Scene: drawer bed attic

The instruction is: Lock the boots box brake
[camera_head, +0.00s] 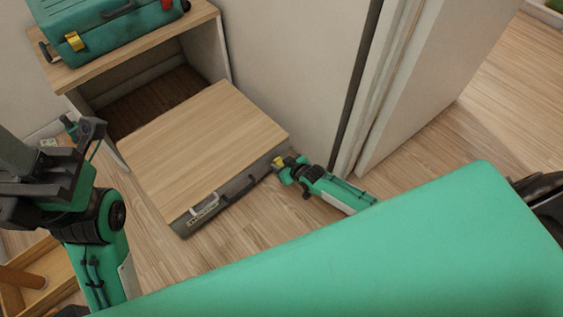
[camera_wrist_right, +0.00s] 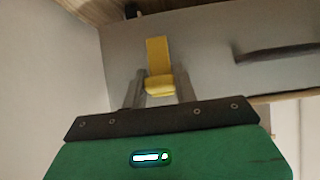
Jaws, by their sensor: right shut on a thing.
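The boots box (camera_head: 205,150) is a low grey box with a light wood top, standing partly out of the cabinet opening. Its front has a dark handle (camera_head: 240,190) and a small label plate (camera_head: 203,208). A yellow brake lever (camera_head: 279,161) sits at the right end of the front; it stands upright in the right wrist view (camera_wrist_right: 158,62). My right gripper (camera_head: 284,168) is at this lever, its two fingers (camera_wrist_right: 160,92) on either side of it, shut on it. My left gripper (camera_head: 80,135) is raised at the left, away from the box; its fingers are unclear.
A teal case (camera_head: 110,25) with yellow and red latches lies on the cabinet top (camera_head: 125,60). A pale wall edge (camera_head: 362,90) stands right of the box. A wooden tray-like piece (camera_head: 45,280) is at lower left. The floor before the box is clear.

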